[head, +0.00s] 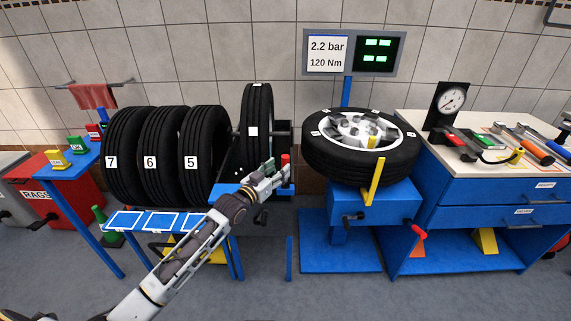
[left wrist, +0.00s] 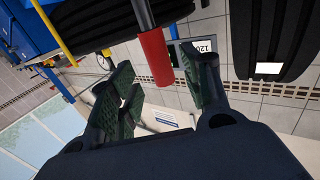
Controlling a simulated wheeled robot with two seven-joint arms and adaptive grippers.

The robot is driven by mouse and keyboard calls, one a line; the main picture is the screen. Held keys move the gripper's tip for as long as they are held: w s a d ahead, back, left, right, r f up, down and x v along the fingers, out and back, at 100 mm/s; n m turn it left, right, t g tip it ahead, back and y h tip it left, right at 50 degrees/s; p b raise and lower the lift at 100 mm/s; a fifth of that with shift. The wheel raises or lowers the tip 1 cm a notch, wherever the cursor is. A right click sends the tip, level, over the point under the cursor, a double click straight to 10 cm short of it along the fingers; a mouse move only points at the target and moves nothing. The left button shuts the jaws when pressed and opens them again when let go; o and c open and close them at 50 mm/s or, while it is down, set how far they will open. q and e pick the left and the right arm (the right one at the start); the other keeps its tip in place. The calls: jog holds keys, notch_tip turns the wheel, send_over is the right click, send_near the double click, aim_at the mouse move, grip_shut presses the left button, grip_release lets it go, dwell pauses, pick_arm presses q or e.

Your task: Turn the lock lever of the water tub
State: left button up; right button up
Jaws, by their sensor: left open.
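My left gripper (head: 276,172) reaches in from the lower left to the front of the blue stand (head: 222,189) below the single upright tyre (head: 258,125). A red-gripped lever (head: 285,159) stands up right at the fingertips. In the left wrist view the red grip (left wrist: 155,57) on its grey rod lies between the two green-padded fingers of the open gripper (left wrist: 158,75). Whether a pad touches it I cannot tell. The gripper and forearm hide part of the blue stand, and I cannot make out water there. My right gripper is not in view.
Numbered tyres (head: 163,158) stand in a rack at left. A wheel (head: 358,145) lies on a blue stand at right, with a yellow post (head: 376,182) in front. A blue workbench (head: 488,217) with tools stands farther right. The grey floor (head: 270,298) in front is mostly clear.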

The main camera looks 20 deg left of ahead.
aim_at(283, 165)
pick_arm(q)
jog(key=shift+x, duration=2.65)
jog(key=shift+c, duration=0.4)
grip_shut()
